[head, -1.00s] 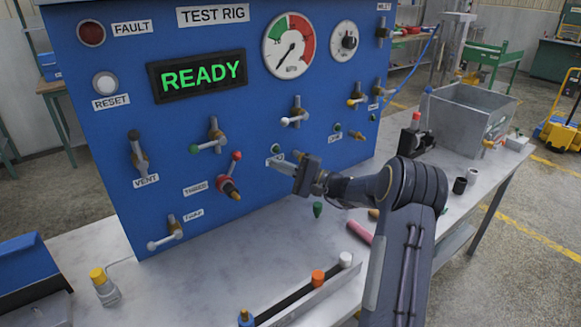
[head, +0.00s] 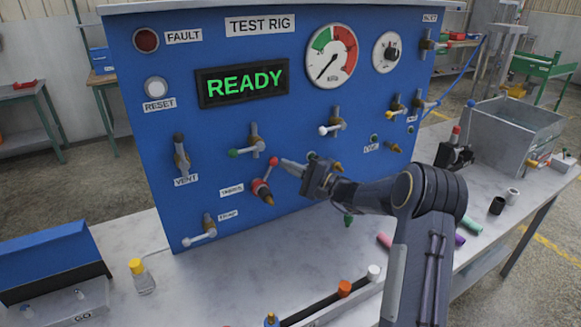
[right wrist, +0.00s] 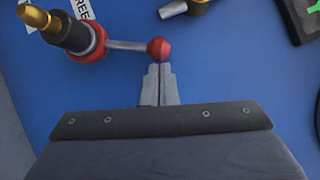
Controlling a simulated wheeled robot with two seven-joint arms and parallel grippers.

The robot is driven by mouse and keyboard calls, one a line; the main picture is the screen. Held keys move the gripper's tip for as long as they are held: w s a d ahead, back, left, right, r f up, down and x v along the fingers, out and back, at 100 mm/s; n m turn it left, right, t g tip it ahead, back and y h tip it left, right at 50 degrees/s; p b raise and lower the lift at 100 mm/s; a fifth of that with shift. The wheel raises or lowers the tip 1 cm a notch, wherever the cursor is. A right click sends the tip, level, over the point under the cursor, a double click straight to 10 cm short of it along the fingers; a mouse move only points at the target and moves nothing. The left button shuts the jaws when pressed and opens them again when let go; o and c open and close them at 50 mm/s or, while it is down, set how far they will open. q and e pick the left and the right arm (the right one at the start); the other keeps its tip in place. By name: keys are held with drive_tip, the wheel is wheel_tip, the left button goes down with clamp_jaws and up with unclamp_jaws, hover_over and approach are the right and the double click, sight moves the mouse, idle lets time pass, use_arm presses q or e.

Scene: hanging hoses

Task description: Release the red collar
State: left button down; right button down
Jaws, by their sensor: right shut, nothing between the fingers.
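The red collar (head: 261,187) sits on a dark fitting with a brass tip on the blue test rig panel (head: 210,135). In the right wrist view the red collar (right wrist: 92,42) is at the upper left, and a grey lever runs from it to a red ball knob (right wrist: 158,48). The red ball knob (head: 273,161) also shows in the head view. My right gripper (head: 284,162) is shut and empty, its fingertips (right wrist: 159,67) right at the ball's edge. I cannot tell whether they touch it. My left gripper is not in view.
A lever valve (head: 250,142) with a green knob sits just above the collar, and another (head: 205,230) with a white knob below left. The display (head: 243,83) reads READY. A yellow-capped bottle (head: 141,277) stands on the bench. A rail with coloured caps (head: 344,288) lies in front.

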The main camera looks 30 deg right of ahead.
drive_tip(key=shift+a+r+n+b, duration=0.25)
drive_tip(key=shift+n+b, duration=0.15)
drive_tip(key=a+r+n+g+h+b, duration=0.1)
drive_tip(key=a+n+b, duration=0.1)
drive_tip(key=a+r+n+g+h+b, duration=0.1)
drive_tip(key=a+n+b, duration=0.1)
drive_tip(key=a+r+n+g+h+b, duration=0.1)
drive_tip(key=a+n, duration=0.1)
drive_tip(key=shift+a+r+n+g+b, duration=0.25)
drive_tip(key=shift+a+n+g+b, duration=0.05)
drive_tip(key=shift+g+b, duration=0.1)
drive_tip(key=shift+a+n+g+h, duration=0.3)
drive_tip(key=shift+a+n+h, duration=0.25)
drive_tip(key=shift+a, duration=0.3)
drive_tip(key=shift+a+f+b, duration=0.15)
drive_tip(key=shift+a+b, duration=0.35)
drive_tip(key=shift+a, duration=0.05)
drive_tip(key=shift+a, duration=0.15)
